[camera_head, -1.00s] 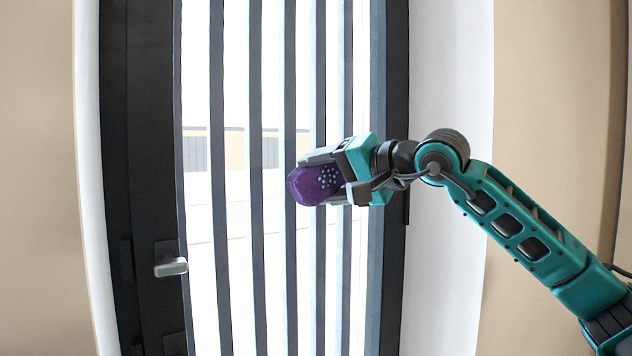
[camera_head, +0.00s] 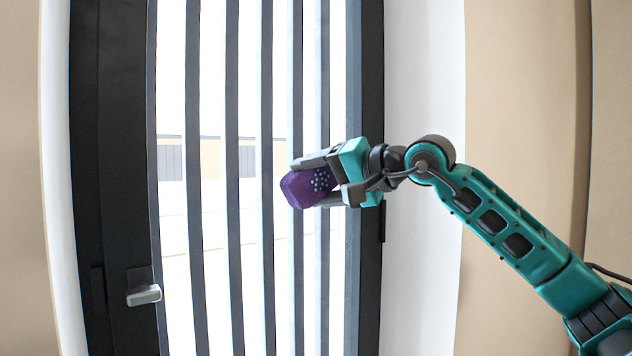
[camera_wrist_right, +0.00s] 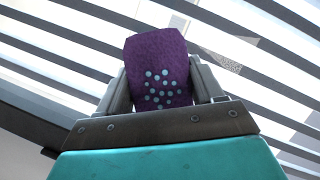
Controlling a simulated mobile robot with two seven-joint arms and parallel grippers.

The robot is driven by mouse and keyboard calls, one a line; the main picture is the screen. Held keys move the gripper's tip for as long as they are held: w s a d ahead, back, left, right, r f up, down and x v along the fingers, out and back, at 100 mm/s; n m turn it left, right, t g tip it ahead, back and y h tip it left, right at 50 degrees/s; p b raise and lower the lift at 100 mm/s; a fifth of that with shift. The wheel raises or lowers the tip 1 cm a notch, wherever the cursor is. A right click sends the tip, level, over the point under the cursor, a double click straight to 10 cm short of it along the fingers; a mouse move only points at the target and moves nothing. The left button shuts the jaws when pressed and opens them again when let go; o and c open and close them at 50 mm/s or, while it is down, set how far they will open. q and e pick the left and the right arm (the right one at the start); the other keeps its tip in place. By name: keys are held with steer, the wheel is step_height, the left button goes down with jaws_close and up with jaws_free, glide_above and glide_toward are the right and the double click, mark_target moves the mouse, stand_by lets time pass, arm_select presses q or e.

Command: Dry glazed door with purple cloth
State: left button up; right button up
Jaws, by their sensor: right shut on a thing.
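The glazed door (camera_head: 232,120) has a dark frame and dark vertical bars over bright glass, and fills the left and middle of the head view. My right gripper (camera_head: 316,184) is shut on the purple cloth (camera_head: 302,188), which is folded into a pad with light blue dots. The cloth sticks out past the fingertips, in front of the right part of the glass. I cannot tell whether it touches the glass. In the right wrist view the cloth (camera_wrist_right: 158,72) sits between the two fingers, with the barred glass beyond. My left gripper is not in view.
A silver door handle (camera_head: 144,295) is on the dark frame at the lower left. A white wall strip (camera_head: 425,80) and a beige wall (camera_head: 520,110) are on the right. A pale building shows through the glass.

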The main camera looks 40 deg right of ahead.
mark_target(294, 179)
steer(key=shift+w+a+r+p, duration=0.15)
steer(key=shift+a+p, duration=0.45)
steer(key=shift+a, duration=1.05)
steer(key=shift+a+r+p, duration=0.1)
steer(key=shift+a+p, duration=0.4)
steer(key=shift+a, duration=0.3)
steer(key=shift+w+a, duration=0.15)
steer(key=shift+a, duration=0.45)
steer(key=shift+a+p, duration=0.45)
steer(key=shift+a, duration=0.35)
steer(key=shift+w+a, duration=0.15)
steer(key=shift+a, duration=0.8)
steer(key=shift+r, duration=1.4)
steer(key=shift+d+f+b, duration=0.1)
steer(key=shift+d+b, duration=0.3)
steer(key=shift+d, duration=0.8)
steer(key=shift+s+d+b, duration=0.15)
steer(key=shift+d+b, duration=0.1)
steer(key=shift+d, duration=0.95)
steer(key=shift+s+d+b, duration=0.2)
steer(key=shift+d+b, duration=0.05)
steer(key=shift+d, duration=1)
steer(key=shift+s+d+b, duration=0.15)
steer(key=shift+d+b, duration=0.1)
steer(key=shift+d, duration=0.95)
